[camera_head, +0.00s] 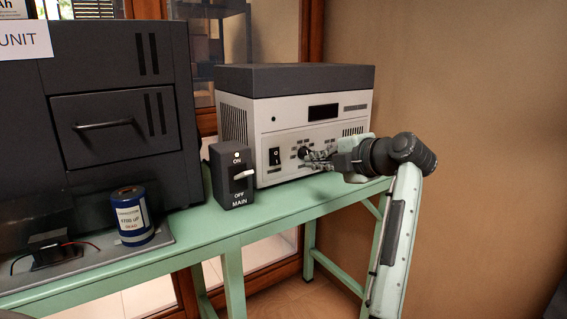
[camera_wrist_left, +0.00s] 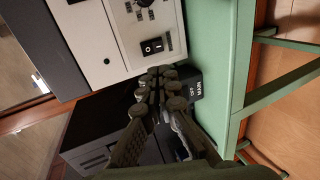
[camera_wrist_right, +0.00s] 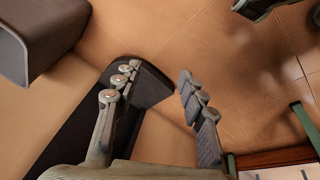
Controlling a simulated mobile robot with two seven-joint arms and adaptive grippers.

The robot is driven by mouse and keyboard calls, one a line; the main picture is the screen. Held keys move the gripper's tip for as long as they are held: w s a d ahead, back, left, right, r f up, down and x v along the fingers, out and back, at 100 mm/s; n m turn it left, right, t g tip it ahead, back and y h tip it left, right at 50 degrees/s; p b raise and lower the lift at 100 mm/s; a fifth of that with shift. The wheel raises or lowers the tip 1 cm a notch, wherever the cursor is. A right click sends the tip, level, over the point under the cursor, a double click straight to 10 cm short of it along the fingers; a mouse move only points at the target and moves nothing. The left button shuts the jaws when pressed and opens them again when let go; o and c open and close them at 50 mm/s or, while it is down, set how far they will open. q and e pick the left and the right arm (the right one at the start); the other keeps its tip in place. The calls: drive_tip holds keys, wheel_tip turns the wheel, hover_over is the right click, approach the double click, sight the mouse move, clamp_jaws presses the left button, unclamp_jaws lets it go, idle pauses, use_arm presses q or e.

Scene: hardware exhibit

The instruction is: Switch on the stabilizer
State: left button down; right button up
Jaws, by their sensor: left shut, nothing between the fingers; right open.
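The stabilizer appears to be the light grey box with a dark lid (camera_head: 310,78) on the green bench. Its front has a black rocker switch (camera_head: 275,156), also in the left wrist view (camera_wrist_left: 152,46), and a rotary knob (camera_head: 303,152), partly behind my fingers. I cannot tell the rocker's position. My left gripper (camera_head: 316,158) is shut and empty in front of the panel, right of the rocker; its fingertips (camera_wrist_left: 160,84) also show in the left wrist view. My right gripper (camera_wrist_right: 154,88) is open and empty above the floor.
A black MAIN switch box (camera_head: 232,178) with a pale lever stands at the stabilizer's front left. A dark cabinet unit (camera_head: 115,165), a blue capacitor (camera_head: 132,215) and a small wired part (camera_head: 55,250) are further left. A wall (camera_head: 460,90) stands at the right.

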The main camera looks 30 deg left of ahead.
sight(277, 163)
use_arm(q)
drive_tip(key=p+x, duration=0.1)
drive_tip(key=x, duration=1.1)
drive_tip(key=shift+w+a, duration=0.1)
drive_tip(key=shift+w+a+f, duration=0.25)
drive_tip(key=shift+a, duration=0.25)
use_arm(e)
drive_tip(key=f, duration=0.3)
drive_tip(key=shift+a, duration=0.35)
use_arm(q)
drive_tip(key=shift+a, duration=0.1)
